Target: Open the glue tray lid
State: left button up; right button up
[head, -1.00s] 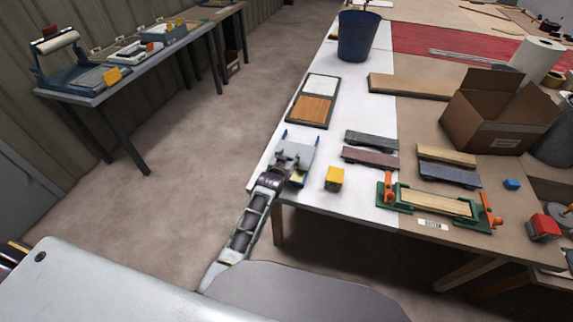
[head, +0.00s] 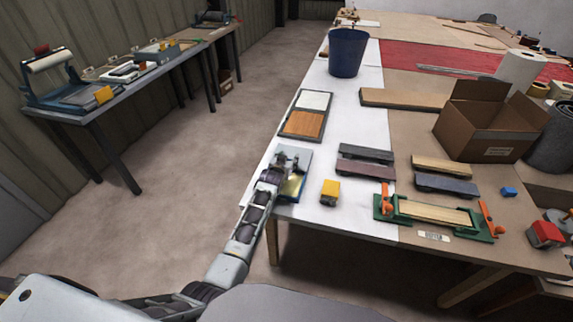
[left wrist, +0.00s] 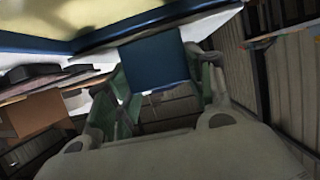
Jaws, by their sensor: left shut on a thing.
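The glue tray (head: 291,189) sits at the near left corner of the white-covered table, and a yellow surface shows in it. Its grey lid (head: 302,158) stands raised and tilted above the tray. My left gripper (head: 281,164) is at the lid, partly covering it. In the left wrist view my left gripper (left wrist: 165,95) is shut on a blue part of the lid (left wrist: 153,62), which lies between the green-grey fingers. My arm hides part of the tray. My right gripper is not in view.
A yellow block (head: 330,191) stands just right of the tray. Sanding blocks (head: 365,161) and a green clamp jig (head: 432,214) lie further right. A framed sample board (head: 305,118) and a blue bucket (head: 348,54) are behind. Floor left of the table is clear.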

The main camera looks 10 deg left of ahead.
pick_arm(q)
jog(key=shift+f, duration=0.1)
jog(key=o, duration=1.5)
jog(key=shift+c, duration=0.2)
jog(key=v, duration=1.2)
